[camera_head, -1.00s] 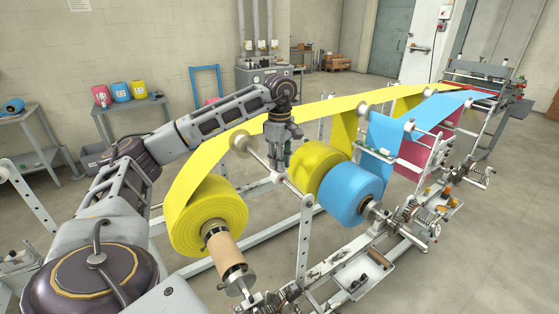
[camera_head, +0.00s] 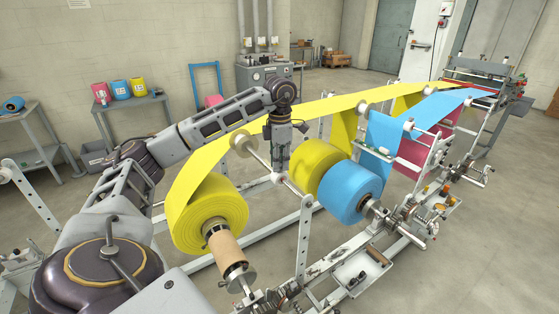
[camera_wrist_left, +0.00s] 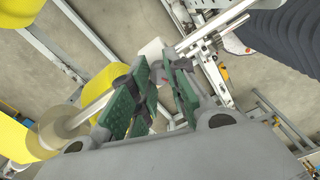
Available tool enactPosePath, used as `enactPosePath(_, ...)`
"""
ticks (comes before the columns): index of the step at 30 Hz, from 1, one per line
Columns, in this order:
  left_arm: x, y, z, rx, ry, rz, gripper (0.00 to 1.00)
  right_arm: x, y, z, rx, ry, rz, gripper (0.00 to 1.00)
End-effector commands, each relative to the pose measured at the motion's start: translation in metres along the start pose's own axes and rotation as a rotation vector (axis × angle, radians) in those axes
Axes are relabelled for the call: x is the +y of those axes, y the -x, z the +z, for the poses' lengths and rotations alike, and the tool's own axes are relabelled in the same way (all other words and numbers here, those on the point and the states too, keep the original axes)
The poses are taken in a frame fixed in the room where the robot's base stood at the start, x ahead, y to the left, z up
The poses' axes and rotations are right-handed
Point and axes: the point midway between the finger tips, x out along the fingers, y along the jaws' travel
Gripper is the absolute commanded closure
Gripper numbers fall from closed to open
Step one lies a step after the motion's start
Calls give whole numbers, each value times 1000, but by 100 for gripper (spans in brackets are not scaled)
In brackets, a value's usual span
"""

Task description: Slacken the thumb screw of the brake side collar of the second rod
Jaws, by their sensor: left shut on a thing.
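The second rod (camera_head: 263,161) runs slantwise from a pale round flange (camera_head: 243,143) to the near upright, between the front yellow roll and the rear rolls. A small white collar (camera_head: 279,179) sits on it, just below my left gripper (camera_head: 280,173). The left gripper points down from above. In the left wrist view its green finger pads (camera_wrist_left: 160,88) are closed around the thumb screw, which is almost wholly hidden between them. The rod (camera_wrist_left: 98,106) and its flange (camera_wrist_left: 64,132) show beside the fingers there. My right gripper is in neither view.
A large yellow roll (camera_head: 209,213) hangs in front, with its web rising behind my arm. Another yellow roll (camera_head: 314,165) and a blue roll (camera_head: 350,192) sit close to the right. A perforated upright (camera_head: 304,243) stands at the near rod end.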

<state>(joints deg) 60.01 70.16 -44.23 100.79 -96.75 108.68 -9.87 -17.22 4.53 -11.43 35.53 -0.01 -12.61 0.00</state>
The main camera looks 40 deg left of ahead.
Motion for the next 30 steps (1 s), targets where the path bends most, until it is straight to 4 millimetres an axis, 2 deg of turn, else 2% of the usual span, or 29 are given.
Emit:
enactPosePath(13, 1, 2, 1, -5, 346, 1, 100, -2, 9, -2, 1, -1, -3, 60)
enactPosePath(30, 1, 2, 1, -7, 784, 1, 100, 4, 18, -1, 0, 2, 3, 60)
